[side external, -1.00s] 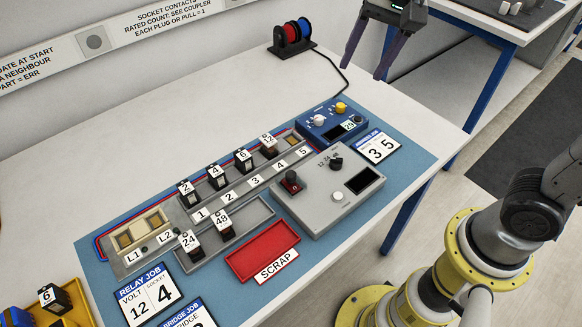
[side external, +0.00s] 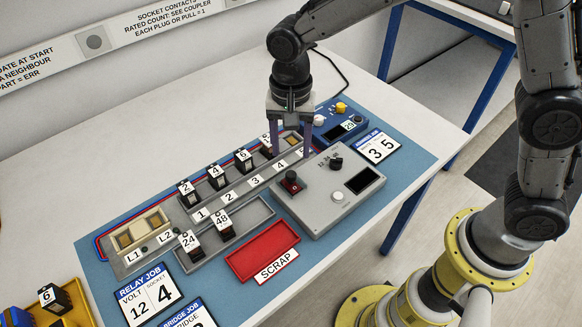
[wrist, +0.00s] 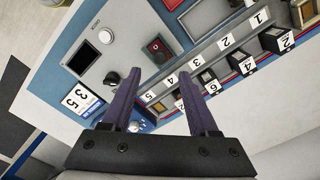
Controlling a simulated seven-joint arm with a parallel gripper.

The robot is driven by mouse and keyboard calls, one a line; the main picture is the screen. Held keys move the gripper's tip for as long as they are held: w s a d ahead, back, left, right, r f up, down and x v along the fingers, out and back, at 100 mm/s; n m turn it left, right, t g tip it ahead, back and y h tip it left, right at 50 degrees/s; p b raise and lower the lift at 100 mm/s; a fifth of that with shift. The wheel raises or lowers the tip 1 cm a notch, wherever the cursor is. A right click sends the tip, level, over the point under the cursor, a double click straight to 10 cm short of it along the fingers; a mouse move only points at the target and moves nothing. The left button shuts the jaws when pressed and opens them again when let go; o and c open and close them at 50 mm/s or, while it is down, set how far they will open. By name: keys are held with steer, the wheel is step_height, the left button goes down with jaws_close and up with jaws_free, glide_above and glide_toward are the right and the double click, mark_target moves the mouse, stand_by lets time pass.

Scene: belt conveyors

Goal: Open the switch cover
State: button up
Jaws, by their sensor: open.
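The grey tester box (side external: 325,195) carries a small red part with a dark top (side external: 291,183) near its left corner, which looks like the covered switch. It shows red and dark in the wrist view (wrist: 156,50). Whether its cover is shut is too small to tell. My gripper (side external: 291,153) points down, open and empty, above the right end of the relay row, behind the switch. In the wrist view its two purple fingers (wrist: 157,77) are apart, and the switch lies beyond their tips. The fingers do not appear to touch anything.
Labelled relays stand in the numbered strip (side external: 228,196) just left of and under my gripper. The blue unit (side external: 333,121) with knobs is close on the right. The box also has a black knob (side external: 336,163) and a white button (side external: 338,196). A red scrap tray (side external: 262,250) is in front.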

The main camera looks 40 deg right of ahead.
mark_target(291, 174)
step_height(291, 174, down, 8)
steer(key=shift+r, duration=0.25)
jaws_close()
stand_by(0.3)
stand_by(1.2)
